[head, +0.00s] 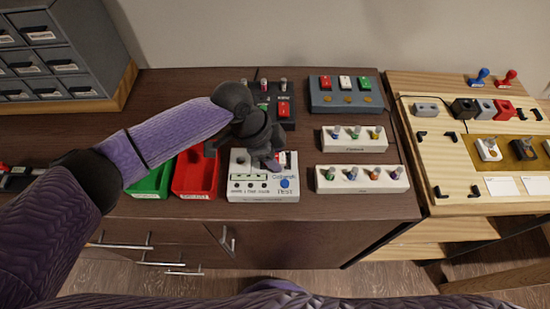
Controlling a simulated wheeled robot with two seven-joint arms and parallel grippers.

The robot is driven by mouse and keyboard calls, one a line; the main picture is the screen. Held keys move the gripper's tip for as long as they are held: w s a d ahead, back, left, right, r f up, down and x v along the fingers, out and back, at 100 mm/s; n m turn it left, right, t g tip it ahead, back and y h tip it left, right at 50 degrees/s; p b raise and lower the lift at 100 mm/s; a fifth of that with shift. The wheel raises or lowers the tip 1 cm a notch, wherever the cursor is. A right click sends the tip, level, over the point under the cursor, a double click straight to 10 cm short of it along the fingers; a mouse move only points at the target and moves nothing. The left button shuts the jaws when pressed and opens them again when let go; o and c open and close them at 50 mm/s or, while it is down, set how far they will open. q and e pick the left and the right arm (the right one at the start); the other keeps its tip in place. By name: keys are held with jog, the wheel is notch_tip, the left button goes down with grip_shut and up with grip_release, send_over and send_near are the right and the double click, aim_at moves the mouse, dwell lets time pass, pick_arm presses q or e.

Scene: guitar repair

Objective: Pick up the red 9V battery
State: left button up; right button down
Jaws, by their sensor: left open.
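My left gripper (272,160) hangs over the right part of a white tester box (240,196), its fingers pointing down and open. My right gripper is not in view.
A green bin (147,189) and a red bin (196,180) stand left of the tester. Two white racks (353,144) with small knobs stand to its right. Behind them is a blue-grey box (342,102) with red, white and green blocks. A wooden board (460,180) is at far right.

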pick_arm(q)
grip_shut()
jog(key=shift+r, duration=0.1)
notch_tip(320, 180, up, 14)
jog(key=p, duration=0.7)
jog(key=shift+p, duration=0.3)
